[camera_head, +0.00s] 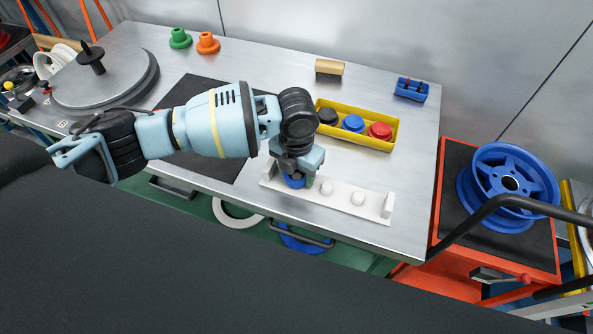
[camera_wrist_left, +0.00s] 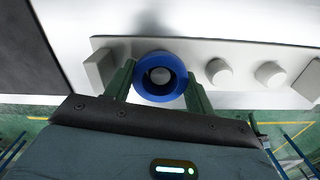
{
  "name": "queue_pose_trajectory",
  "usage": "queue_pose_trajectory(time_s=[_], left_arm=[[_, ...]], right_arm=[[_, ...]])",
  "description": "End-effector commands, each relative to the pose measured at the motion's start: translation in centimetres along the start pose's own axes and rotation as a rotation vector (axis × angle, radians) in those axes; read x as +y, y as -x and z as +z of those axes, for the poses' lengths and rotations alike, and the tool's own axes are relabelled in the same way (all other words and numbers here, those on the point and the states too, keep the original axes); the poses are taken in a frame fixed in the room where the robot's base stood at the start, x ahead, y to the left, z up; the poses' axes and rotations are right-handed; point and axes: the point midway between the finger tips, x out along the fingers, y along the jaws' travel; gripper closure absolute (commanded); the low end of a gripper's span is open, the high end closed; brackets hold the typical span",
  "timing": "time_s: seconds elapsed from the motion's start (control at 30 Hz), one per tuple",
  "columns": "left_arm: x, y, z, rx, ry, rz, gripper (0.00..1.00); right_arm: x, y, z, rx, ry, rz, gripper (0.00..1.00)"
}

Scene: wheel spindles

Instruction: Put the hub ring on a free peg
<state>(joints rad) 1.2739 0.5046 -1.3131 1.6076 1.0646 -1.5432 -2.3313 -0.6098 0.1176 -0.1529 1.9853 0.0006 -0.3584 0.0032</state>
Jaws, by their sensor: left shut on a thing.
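My left gripper (camera_head: 298,178) points down at the left part of the white peg rack (camera_head: 376,207). It is shut on a blue hub ring (camera_head: 293,182). In the left wrist view the ring (camera_wrist_left: 143,92) sits between the two green fingers (camera_wrist_left: 160,84), and a white peg (camera_wrist_left: 160,75) shows through its hole. I cannot tell how far down the peg the ring is. Two other white pegs, the middle one (camera_head: 327,188) and the right one (camera_head: 357,198), are bare. My right gripper is not in view.
A yellow tray (camera_head: 358,138) behind the rack holds black, blue and red pieces. Green (camera_head: 180,40) and orange (camera_head: 208,44) pieces, a wooden block (camera_head: 329,68) and a small blue holder (camera_head: 411,89) stand at the back. A blue wheel (camera_head: 510,183) lies on the red cart at right.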

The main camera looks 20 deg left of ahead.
Motion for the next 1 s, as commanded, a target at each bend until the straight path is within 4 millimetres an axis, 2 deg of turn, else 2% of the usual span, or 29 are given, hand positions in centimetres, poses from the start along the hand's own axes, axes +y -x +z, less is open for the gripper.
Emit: queue_pose_trajectory(time_s=[0.2,0.23,0.4,0.77,0.87,1.0], left_arm=[[0.0,-0.4,0.0,0.001,0.000,-0.001,0.67],[0.0,-0.4,0.0,0.001,0.000,-0.001,0.43],[0.0,-0.3,0.0,0.000,0.000,0.000,0.24],[0.0,0.3,0.1,-0.003,0.000,0.000,0.24],[0.0,1.5,0.1,-0.004,0.000,-0.001,0.24],[0.0,4.2,0.1,-0.006,0.000,0.000,0.24]], right_arm=[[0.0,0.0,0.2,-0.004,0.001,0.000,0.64],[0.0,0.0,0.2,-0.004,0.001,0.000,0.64],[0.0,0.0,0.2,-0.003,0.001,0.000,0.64],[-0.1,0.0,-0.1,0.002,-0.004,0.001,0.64],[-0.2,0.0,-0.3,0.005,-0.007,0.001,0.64],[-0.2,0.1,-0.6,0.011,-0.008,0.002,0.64]])
